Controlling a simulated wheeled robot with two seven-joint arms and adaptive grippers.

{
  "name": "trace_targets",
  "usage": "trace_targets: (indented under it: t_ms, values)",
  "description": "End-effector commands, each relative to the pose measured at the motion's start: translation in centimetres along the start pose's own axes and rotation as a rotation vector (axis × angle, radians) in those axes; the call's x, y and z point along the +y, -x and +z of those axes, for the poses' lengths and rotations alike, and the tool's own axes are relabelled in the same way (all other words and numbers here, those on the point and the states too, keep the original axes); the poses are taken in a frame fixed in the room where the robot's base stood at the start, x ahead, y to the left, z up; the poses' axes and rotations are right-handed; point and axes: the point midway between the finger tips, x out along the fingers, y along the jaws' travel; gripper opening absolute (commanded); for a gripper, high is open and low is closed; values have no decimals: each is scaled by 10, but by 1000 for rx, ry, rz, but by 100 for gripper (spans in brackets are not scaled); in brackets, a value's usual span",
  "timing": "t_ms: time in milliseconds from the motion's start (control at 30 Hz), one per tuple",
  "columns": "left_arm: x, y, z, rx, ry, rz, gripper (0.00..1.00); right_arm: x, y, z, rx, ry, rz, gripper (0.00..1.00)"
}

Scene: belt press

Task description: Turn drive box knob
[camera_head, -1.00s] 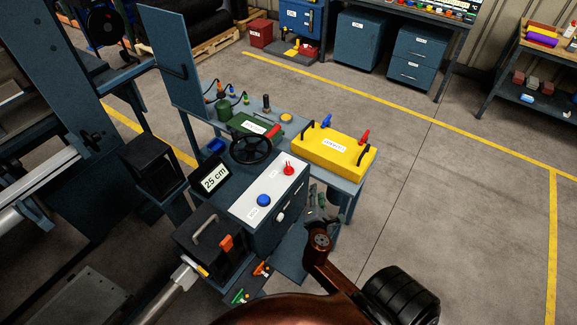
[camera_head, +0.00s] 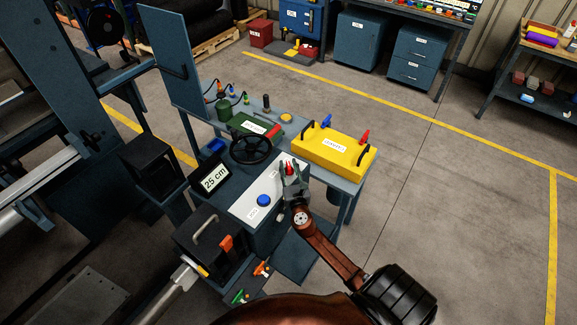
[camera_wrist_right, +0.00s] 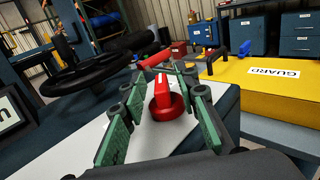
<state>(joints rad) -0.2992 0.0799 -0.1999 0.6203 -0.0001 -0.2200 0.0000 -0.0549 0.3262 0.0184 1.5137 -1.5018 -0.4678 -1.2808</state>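A red knob (camera_wrist_right: 164,100) with a raised grip bar stands on the white top panel (camera_wrist_right: 80,140) of a blue-grey control box. It also shows in the head view (camera_head: 289,168), partly covered by my right gripper (camera_head: 293,184). In the right wrist view my right gripper (camera_wrist_right: 163,88) is open, with green-padded fingers on either side of the knob and visible gaps between. A blue button (camera_head: 264,200) is on the same panel, nearer the front. My left gripper is not in view.
A black handwheel (camera_head: 251,149) and a "25 cm" display (camera_head: 213,178) stand left of the panel. A yellow guard box (camera_head: 335,150) with black handles lies close on the right. Open floor lies further right.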

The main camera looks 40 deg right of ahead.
Motion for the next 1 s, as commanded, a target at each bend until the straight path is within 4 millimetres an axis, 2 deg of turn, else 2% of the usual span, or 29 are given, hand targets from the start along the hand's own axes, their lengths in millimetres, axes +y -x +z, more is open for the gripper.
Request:
trace_targets:
  t_ms: [333,733,1000]
  values:
    - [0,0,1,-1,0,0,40,0,-6,0,0,-1,-1,28]
    - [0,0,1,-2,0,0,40,0,-5,0,0,-1,-1,1]
    - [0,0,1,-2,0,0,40,0,-5,0,0,-1,0,0]
